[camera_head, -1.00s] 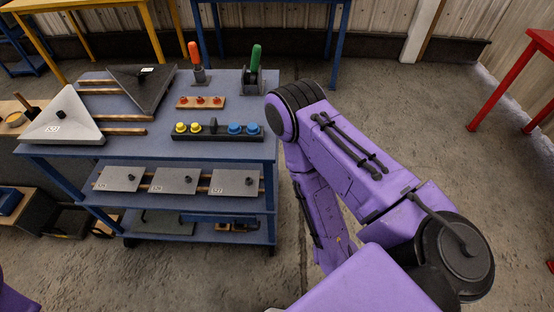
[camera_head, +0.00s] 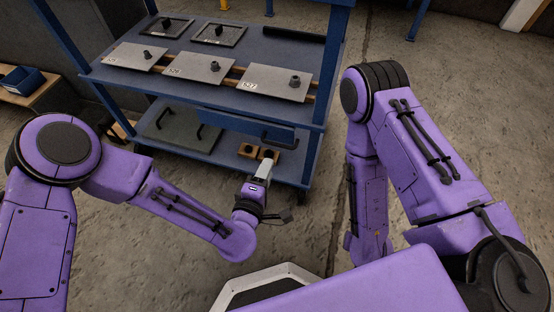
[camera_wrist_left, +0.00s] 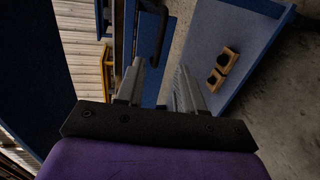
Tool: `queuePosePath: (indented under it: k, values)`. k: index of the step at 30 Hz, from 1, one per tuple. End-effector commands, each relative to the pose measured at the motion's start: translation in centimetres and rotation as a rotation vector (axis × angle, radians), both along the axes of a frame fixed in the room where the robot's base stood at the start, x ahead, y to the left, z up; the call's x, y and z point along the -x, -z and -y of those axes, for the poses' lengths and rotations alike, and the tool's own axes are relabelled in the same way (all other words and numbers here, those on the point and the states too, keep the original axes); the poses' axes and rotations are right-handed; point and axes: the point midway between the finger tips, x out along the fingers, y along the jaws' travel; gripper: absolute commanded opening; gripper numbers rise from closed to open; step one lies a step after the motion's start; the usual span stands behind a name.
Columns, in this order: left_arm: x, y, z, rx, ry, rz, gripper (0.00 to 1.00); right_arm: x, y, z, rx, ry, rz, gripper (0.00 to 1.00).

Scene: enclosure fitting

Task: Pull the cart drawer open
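The blue cart (camera_head: 112,77) stands ahead with a blue drawer (camera_head: 235,124) under its shelf of grey plates. The drawer carries a dark bar handle (camera_head: 278,142) on its front. The handle also shows in the left wrist view (camera_wrist_left: 163,30), beyond the fingertips and roughly in line with the gap between them. My left gripper (camera_head: 264,170) is in front of and below the handle, apart from it. In the left wrist view its two fingers (camera_wrist_left: 158,88) are open with nothing between them. My right arm is folded at the right; its gripper is out of view.
Small wooden blocks with dark holes (camera_head: 259,152) sit on the lower shelf close to my left gripper. A greenish plate with handles (camera_head: 180,133) lies left of them. Plates with knobs (camera_head: 198,68) lie on the shelf above. Bare floor is clear before the cart.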

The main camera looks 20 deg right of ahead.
Motion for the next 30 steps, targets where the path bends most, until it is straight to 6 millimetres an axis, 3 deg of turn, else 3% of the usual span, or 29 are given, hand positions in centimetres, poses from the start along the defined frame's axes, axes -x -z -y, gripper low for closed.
queuePosePath:
  k: [12,17,25,28,30]
  values:
    - [-6.8,1.8,4.4,-0.002,-0.003,0.000,0.37,0.0,1.8,0.0,0.000,0.000,0.000,0.65]
    - [-8.1,2.0,5.3,-0.003,-0.002,0.000,0.37,0.0,2.1,0.0,0.000,0.000,0.000,0.65]
    - [-8.2,2.0,5.5,-0.004,-0.001,-0.002,0.37,0.0,2.1,0.0,0.000,0.000,0.000,0.65]
    - [-8.2,2.0,5.4,-0.005,0.000,-0.002,0.05,0.0,2.1,0.0,0.000,0.000,0.000,0.65]
    - [-8.2,2.0,5.4,-0.005,0.000,-0.002,0.00,0.0,2.1,0.0,0.000,0.000,0.000,0.65]
